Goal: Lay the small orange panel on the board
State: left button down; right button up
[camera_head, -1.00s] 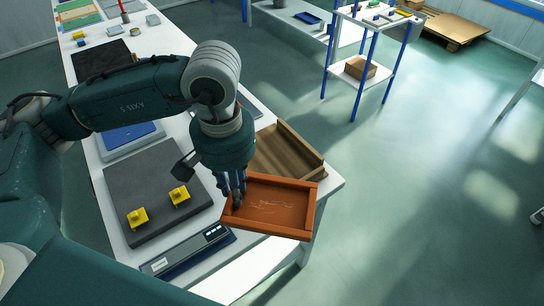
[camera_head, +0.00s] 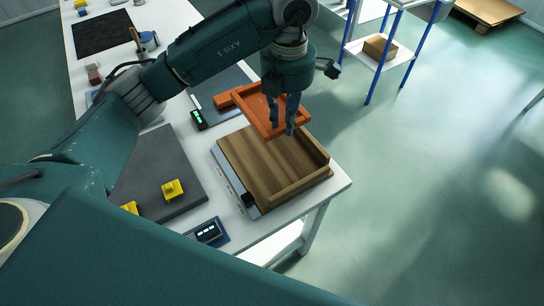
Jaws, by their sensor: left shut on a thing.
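The orange panel (camera_head: 248,103) is a shallow, tray-like piece with raised rims. It is tilted in the picture near the far edge of the wooden board. My left gripper (camera_head: 281,125) points down and is shut on the panel's right side. The wooden board (camera_head: 262,165) has raised strips along its right and near right edges and lies at the table's right corner. The panel's near corner overlaps the board's far edge in the picture; I cannot tell the height between them. The board's surface is bare. My right gripper is not in view.
A dark grey mat (camera_head: 155,165) with yellow blocks (camera_head: 173,189) lies left of the board. Devices with lit displays stand behind (camera_head: 199,119) and in front (camera_head: 208,232) of it. A blue-legged shelf (camera_head: 383,75) holds a brown box (camera_head: 380,47). The floor at right is clear.

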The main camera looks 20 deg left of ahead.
pick_arm(q)
jog(key=f, duration=0.3)
jog(key=shift+s+d+f, duration=0.1)
jog(key=shift+s+f, duration=0.15)
jog(key=shift+f, duration=0.05)
notch_tip(320, 180, down, 2)
jog(key=shift+f, duration=0.25)
jog(key=p, duration=0.2)
send_over(281, 174)
notch_tip(281, 174, down, 8)
jog(key=shift+f, duration=0.2)
notch_tip(281, 174, down, 5)
jog(key=shift+p, duration=0.4)
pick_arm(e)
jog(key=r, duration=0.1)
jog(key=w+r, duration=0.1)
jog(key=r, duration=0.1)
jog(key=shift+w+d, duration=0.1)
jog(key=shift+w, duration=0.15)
pick_arm(q)
jog(key=shift+f, duration=0.1)
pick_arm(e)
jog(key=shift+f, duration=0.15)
pick_arm(q)
jog(key=c, duration=1.6)
grip_release()
jog(key=shift+o, duration=0.2)
